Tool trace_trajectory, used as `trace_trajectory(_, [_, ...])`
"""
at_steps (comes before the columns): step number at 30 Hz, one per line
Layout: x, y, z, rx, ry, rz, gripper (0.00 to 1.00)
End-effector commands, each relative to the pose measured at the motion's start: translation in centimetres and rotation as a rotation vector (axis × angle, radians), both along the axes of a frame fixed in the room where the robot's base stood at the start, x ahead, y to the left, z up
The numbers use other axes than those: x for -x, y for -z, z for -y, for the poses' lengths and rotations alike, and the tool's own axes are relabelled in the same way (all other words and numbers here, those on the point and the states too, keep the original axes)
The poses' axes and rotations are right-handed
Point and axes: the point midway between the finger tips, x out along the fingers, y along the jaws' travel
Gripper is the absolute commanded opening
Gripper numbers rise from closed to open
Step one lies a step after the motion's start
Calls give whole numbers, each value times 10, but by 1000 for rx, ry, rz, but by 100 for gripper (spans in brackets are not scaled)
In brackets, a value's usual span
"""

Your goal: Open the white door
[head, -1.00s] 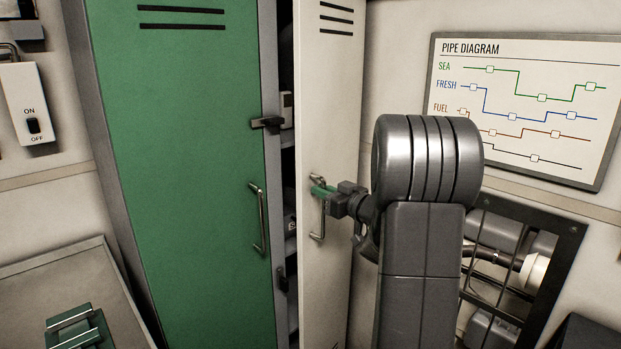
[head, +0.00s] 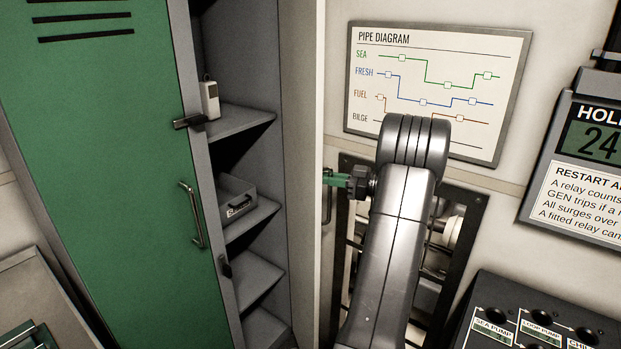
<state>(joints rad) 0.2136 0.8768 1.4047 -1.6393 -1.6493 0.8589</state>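The white door (head: 304,170) stands swung out from its locker, seen nearly edge-on with its inner side facing left. Its metal handle (head: 326,205) shows just right of the door's edge, on the outer side. My gripper (head: 335,180), with green fingers, is at the handle and appears shut on it. The fingertips are small and partly hidden by the handle and door edge. My arm comes up from the bottom right of the door.
The opened locker has shelves (head: 238,120) holding a small white device (head: 209,99) and a grey box (head: 236,197). The green door (head: 105,170) to the left is shut. A pipe diagram (head: 435,85), a wall opening with pipes (head: 470,215) and a control panel (head: 535,320) lie to the right.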

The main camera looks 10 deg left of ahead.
Motion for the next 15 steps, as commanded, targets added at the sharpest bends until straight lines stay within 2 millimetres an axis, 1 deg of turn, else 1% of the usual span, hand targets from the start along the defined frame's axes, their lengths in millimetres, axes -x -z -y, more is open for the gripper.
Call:
trace_trajectory(1, [-5, -1, 6, 0, 4, 1, 0])
trace_trajectory(6, [-16, -1, 18, -1, 2, 1, 0])
trace_trajectory(15, [-22, -1, 25, -1, 2, 2, 0])
